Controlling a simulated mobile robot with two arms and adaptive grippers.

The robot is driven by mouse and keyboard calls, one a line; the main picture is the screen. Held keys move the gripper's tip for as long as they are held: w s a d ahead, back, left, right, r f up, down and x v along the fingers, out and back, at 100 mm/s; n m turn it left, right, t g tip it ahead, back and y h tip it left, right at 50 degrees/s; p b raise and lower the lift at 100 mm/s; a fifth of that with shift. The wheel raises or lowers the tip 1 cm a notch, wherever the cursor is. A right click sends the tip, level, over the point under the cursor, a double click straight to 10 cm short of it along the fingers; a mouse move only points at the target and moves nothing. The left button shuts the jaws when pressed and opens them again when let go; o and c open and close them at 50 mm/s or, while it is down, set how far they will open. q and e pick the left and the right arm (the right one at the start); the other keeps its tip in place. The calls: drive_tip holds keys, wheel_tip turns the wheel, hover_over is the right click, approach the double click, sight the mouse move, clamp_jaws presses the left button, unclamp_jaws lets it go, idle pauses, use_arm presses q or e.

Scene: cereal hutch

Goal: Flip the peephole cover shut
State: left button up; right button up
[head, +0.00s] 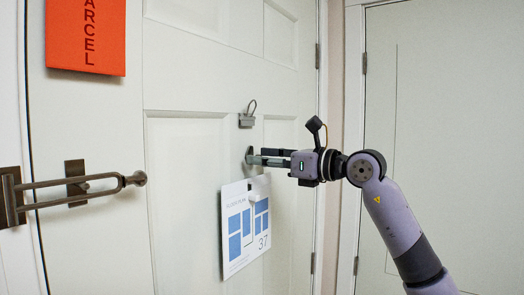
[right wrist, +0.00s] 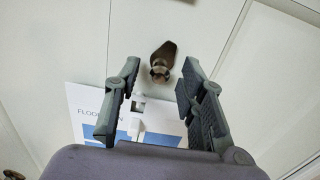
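The peephole (right wrist: 160,73) shows in the right wrist view as a small round ring on the pale door, and looks uncovered. Its brown, rounded cover (right wrist: 163,54) appears to stand up above the ring. In the head view the peephole fitting (head: 249,155) is a small dark shape at my right gripper's tips. My right gripper (head: 262,157) reaches in from the right, close to the door. In the right wrist view its fingers (right wrist: 162,66) are spread apart, with the peephole framed between them and nothing held. Contact cannot be told. My left gripper is not in view.
A floor plan sign (head: 236,230) hangs just below my right gripper. A small dark bracket with a loop (head: 246,119) is just above it. A swing-bar guard (head: 80,190) sticks out at left, below an orange parcel sign (head: 86,38).

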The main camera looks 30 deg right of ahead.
drive_tip(key=shift+w+a, duration=0.15)
drive_tip(key=shift+w, duration=0.2)
clamp_jaws()
idle(0.3)
